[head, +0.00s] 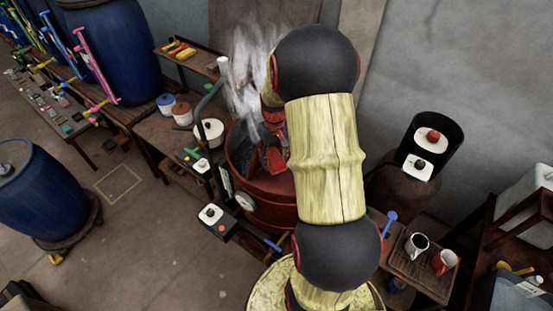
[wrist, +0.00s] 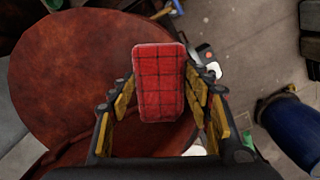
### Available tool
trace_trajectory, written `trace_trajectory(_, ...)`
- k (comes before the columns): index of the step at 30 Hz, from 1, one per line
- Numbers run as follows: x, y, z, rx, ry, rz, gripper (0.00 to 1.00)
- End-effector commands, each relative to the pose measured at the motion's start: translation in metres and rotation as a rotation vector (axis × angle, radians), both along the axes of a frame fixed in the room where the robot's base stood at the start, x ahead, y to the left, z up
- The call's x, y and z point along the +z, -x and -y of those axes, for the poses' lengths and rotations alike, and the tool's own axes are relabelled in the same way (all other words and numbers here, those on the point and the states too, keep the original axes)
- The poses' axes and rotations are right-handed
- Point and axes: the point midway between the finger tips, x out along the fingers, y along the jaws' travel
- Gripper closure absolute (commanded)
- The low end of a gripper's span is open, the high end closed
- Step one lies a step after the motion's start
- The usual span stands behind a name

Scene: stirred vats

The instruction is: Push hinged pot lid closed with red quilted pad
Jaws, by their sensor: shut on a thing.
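My gripper (wrist: 160,84) is shut on the red quilted pad (wrist: 158,75), which stands out between its yellow-padded fingers. In the wrist view a broad, round, reddish-brown lid (wrist: 65,70) lies behind and to the left of the pad. I cannot tell whether the pad touches it. In the head view the red pot (head: 268,212) stands at the centre with a dial on its front. My arm hides its right side, and the lid's angle is hard to tell there.
Steam (head: 248,75) rises behind the pot. A bench with tubs (head: 182,113) stands to the left, near blue barrels (head: 118,50). A small table with two mugs (head: 445,262) is at the right. Open floor lies at the lower left.

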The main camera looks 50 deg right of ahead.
Motion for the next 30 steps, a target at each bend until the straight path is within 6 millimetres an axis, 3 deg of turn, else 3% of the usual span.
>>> trace_trajectory(30, -0.008, -0.046, -0.004, 0.0, 0.0, 0.0, 0.69)
